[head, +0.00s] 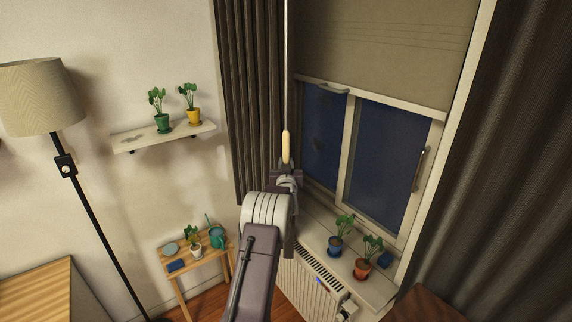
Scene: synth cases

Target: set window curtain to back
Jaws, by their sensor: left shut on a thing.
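The window (380,155) has a dark pleated curtain (248,90) hanging at its left side and another dark curtain (505,170) at the right edge of the picture. A beige blind (385,40) covers the upper part of the window, its pale bottom bar across the panes. A thin pale rod or cord hangs in front of the left curtain and ends in a wooden handle (286,145). My left gripper (286,172) is shut on the lower end of this handle. My left arm hides what lies behind it. My right gripper is out of view.
Potted plants (335,245) stand on the window sill above a white radiator (315,280). A wall shelf (160,136) and a small wooden table (197,262) hold more plants. A floor lamp (40,95) stands at left. Wooden furniture shows at the lower left (40,290).

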